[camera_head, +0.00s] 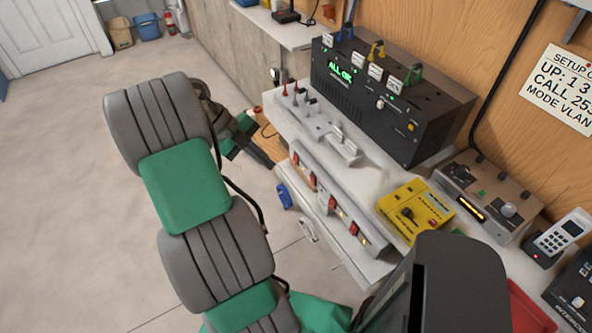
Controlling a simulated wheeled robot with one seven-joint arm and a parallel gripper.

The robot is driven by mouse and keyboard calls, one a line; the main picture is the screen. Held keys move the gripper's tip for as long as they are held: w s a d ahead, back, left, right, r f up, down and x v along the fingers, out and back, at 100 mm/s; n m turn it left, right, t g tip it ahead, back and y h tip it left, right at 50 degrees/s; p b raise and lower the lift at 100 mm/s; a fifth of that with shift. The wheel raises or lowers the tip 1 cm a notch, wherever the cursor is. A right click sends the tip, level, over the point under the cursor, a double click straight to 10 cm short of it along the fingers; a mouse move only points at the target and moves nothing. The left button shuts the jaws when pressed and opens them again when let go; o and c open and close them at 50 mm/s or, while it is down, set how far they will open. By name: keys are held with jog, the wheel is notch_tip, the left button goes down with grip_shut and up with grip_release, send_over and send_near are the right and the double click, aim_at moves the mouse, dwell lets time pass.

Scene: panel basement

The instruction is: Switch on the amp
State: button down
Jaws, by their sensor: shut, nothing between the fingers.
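No readable label marks the amp, so I cannot tell which device it is. A brown-grey unit (487,194) with knobs and a lit amber display stands on the bench at the right. A black box (390,100) with a green "ALL OK" display stands against the wooden wall, with tagged coloured levers on top. A black device (575,290) with a knob is cut off at the right edge. My gripper (258,151) is shut and empty, left of the bench's front edge and apart from these devices. Its fingertips are small and dark here.
A power strip (340,205) with several red-lit rocker switches runs along the bench front. A yellow device (415,210), a phone (562,233) and a red tray (530,308) are at the right. Small levers (300,101) stand on the bench's left end. Floor at left is clear.

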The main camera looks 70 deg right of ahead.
aim_at(312, 180)
jog(key=s+d+f+p, duration=0.3)
jog(key=s+d+f, duration=0.1)
jog(key=s+f, duration=0.3)
jog(key=shift+s, duration=0.9)
jog(key=shift+w+d, duration=0.1)
